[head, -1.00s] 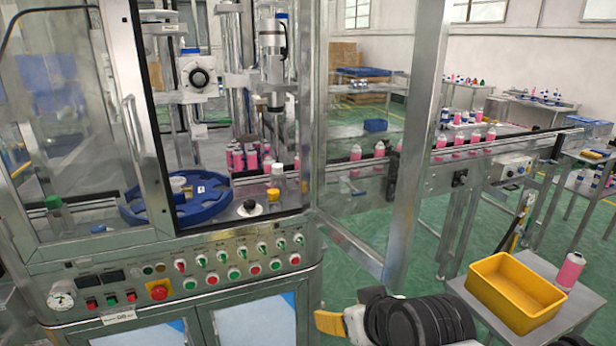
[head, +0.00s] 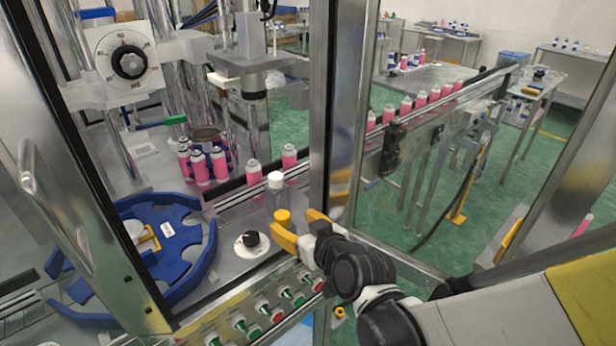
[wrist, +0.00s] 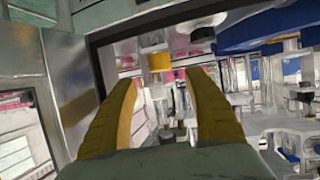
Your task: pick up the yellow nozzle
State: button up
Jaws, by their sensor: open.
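The yellow nozzle (head: 283,216) stands on the machine's metal deck, in front of a clear bottle with a white cap (head: 276,181). My gripper (head: 291,221) is open in the head view, its yellow fingers close to the nozzle on its near side. In the wrist view, the nozzle (wrist: 160,62) shows just beyond the gap between the two open fingers (wrist: 162,82). Nothing is held. I cannot tell whether a finger touches the nozzle.
A black knob on a white disc (head: 251,239) sits left of my gripper. A blue rotary ring (head: 190,265) lies further left. A metal door post (head: 345,110) rises just behind my gripper. Pink cans (head: 405,105) line a conveyor. Control buttons (head: 268,310) run below.

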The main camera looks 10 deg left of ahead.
aim_at(284, 217)
jog(key=b+x, duration=0.2)
jog(key=x, duration=0.4)
jog(key=shift+s+a+f, duration=0.1)
jog(key=shift+f, duration=0.15)
jog(key=shift+w+a, duration=0.25)
jog(key=shift+w, duration=0.1)
grip_shut()
